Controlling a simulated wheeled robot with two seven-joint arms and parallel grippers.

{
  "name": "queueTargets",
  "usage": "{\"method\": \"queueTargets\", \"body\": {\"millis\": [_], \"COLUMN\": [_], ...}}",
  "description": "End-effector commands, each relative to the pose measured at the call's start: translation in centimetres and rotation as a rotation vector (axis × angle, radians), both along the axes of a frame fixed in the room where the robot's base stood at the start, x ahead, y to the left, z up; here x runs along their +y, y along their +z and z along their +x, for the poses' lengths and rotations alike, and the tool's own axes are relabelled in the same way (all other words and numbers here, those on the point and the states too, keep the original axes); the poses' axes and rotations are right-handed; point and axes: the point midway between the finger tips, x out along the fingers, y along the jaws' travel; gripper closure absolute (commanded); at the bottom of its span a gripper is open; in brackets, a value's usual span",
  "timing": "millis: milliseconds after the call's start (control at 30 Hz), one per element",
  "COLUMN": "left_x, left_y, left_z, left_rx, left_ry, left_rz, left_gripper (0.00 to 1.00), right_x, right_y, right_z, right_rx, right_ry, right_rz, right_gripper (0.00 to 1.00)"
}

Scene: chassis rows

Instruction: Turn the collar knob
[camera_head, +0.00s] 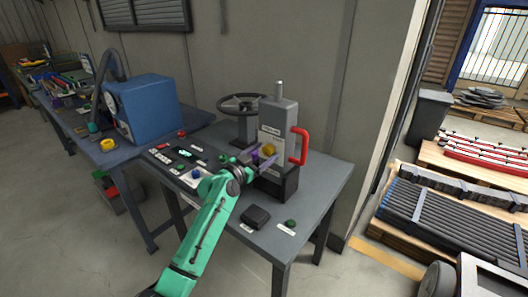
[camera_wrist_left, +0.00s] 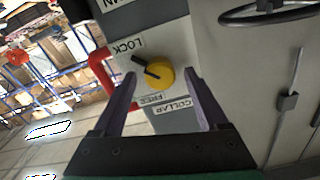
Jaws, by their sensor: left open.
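The collar knob (camera_head: 268,150) is a round yellow knob on the front of a grey upright unit (camera_head: 277,119) on the table. In the left wrist view the knob (camera_wrist_left: 163,76) has a black pointer aimed at the upper left, toward the LOCK label (camera_wrist_left: 126,47). The FREE and COLLAR labels lie below it, upside down in this view. My left gripper (camera_wrist_left: 162,82) is open, its two fingers reaching toward the knob, one to each side. The head view shows the same gripper (camera_head: 252,158) in front of the unit. My right gripper is not in view.
A red handle (camera_head: 300,146) sticks out on the unit's right side. A black handwheel (camera_head: 242,103) stands behind left. A panel with buttons (camera_head: 184,154), a black block (camera_head: 255,217) and a green button (camera_head: 290,223) are on the table. A blue box (camera_head: 150,108) stands further left.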

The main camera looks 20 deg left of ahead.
Motion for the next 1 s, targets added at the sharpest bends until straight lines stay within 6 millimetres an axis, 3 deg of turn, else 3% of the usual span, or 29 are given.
{"method": "queueTargets", "body": {"millis": [233, 267, 400, 467, 1000], "left_x": [-0.11, -0.11, -0.1, -0.09, -0.1], "left_y": [-0.08, -0.08, -0.08, -0.09, -0.08], "left_z": [0.26, 0.26, 0.24, 0.23, 0.23], "left_rx": [0.001, 0.001, 0.001, 0.001, 0.048], "left_ry": [0.0, 0.0, 0.0, 0.0, -0.001], "left_rz": [0.0, 0.0, -0.001, -0.001, -0.119], "left_gripper": [0.24, 0.28, 0.81, 1.0, 1.0], "right_x": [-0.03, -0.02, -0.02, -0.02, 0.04], "right_y": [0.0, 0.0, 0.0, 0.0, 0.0], "right_z": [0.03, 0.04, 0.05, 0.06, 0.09], "right_rx": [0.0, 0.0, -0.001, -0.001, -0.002], "right_ry": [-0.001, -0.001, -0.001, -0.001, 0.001], "right_rz": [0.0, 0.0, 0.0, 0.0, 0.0], "right_gripper": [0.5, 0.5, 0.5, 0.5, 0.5]}}
